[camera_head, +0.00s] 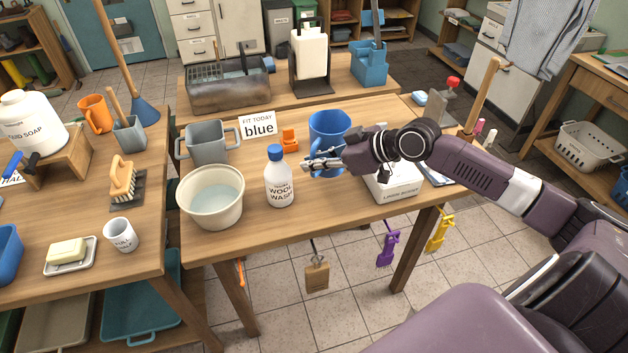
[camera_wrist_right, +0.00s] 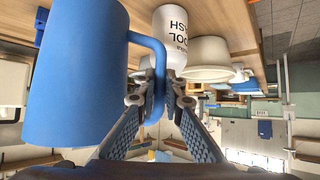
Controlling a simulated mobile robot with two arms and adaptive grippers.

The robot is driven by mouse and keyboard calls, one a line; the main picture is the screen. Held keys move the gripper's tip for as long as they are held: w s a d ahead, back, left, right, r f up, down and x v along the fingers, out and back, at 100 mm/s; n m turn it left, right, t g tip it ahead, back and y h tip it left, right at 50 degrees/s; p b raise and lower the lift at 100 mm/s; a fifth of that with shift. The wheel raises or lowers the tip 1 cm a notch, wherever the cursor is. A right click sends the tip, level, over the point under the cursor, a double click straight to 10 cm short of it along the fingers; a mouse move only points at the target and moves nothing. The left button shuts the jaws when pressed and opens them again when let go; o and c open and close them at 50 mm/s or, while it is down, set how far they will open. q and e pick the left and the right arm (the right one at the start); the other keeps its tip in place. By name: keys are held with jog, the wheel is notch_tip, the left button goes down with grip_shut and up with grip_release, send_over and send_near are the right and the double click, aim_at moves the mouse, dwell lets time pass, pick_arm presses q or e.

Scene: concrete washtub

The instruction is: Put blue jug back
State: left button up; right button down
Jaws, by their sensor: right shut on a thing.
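The blue jug (camera_head: 329,124) is upright over the right part of the middle table, behind my right gripper (camera_head: 312,163). In the right wrist view the jug (camera_wrist_right: 75,75) fills the left side, and its handle (camera_wrist_right: 159,52) runs down between the fingertips of my right gripper (camera_wrist_right: 156,97). The gripper is shut on that handle. I cannot tell whether the jug's base touches the table. A white sign reading "FIT TODAY blue" (camera_head: 259,127) stands at the back of the table, left of the jug. My left gripper is not in view.
A wool wash bottle (camera_head: 279,182) stands close left of the gripper. Nearby are a cream basin (camera_head: 212,197), a grey two-handled tub (camera_head: 207,142) and a small orange item (camera_head: 289,139). A white box (camera_head: 397,185) sits under my right forearm. Some table surface behind the bottle is bare.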

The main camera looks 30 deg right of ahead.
jog(key=shift+w+f, duration=0.1)
jog(key=shift+f, duration=3.25)
jog(key=shift+f, duration=0.15)
jog(key=c, duration=2)
grip_release()
jog(key=shift+c, duration=0.2)
